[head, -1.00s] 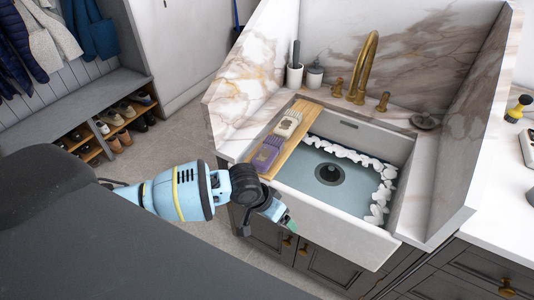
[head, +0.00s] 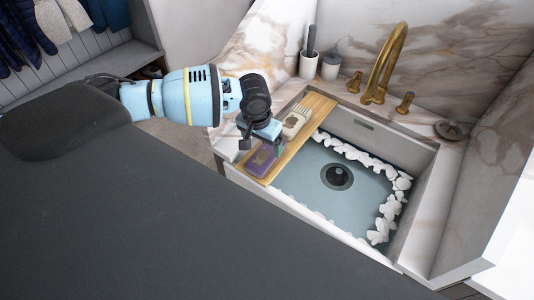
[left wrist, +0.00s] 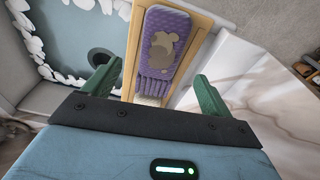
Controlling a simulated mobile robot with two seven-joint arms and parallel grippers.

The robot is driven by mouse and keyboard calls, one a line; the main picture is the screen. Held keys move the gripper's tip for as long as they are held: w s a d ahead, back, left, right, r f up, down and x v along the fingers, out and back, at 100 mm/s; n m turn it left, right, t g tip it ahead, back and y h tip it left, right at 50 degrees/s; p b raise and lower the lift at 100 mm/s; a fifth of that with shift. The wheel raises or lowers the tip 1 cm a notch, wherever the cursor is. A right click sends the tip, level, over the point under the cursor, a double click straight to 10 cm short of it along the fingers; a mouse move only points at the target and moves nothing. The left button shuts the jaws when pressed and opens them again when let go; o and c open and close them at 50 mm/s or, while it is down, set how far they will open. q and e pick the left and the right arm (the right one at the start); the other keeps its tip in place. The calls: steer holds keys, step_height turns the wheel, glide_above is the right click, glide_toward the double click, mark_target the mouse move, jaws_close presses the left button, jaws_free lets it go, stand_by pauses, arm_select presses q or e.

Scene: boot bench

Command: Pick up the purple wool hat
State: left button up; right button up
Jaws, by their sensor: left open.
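The purple wool hat (head: 259,163) lies flat on a wooden board (head: 322,105) at the left side of the sink. In the left wrist view the hat (left wrist: 170,30) shows a tan bear-shaped patch and a ribbed cuff. My left gripper (head: 264,144) is above the board by the hat and partly covers it in the head view. In the left wrist view my left gripper (left wrist: 156,74) is open, its green fingers on either side of the hat's cuff end. Nothing is held. My right gripper is not in view.
The sink (head: 320,205) holds bluish water edged with white foam.

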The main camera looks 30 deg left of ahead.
mark_target(266, 152)
arm_select(q)
steer(key=shift+w+f, duration=0.1)
steer(key=shift+f, duration=0.55)
steer(key=shift+w+f, duration=0.1)
steer(key=shift+f, duration=0.1)
steer(key=shift+w+f, duration=0.1)
steer(key=shift+f, duration=0.1)
steer(key=shift+w+a+f+b, duration=0.1)
steer(key=shift+w+f+b, duration=0.2)
steer(key=shift+f, duration=0.85)
steer(key=shift+w+f+b, duration=0.1)
steer(key=shift+w+f, duration=0.3)
steer(key=shift+f, duration=0.7)
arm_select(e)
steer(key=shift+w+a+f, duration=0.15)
arm_select(q)
steer(key=shift+c, duration=0.3)
steer(key=c, duration=1)
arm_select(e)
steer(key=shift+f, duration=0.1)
arm_select(q)
steer(key=shift+r, duration=0.1)
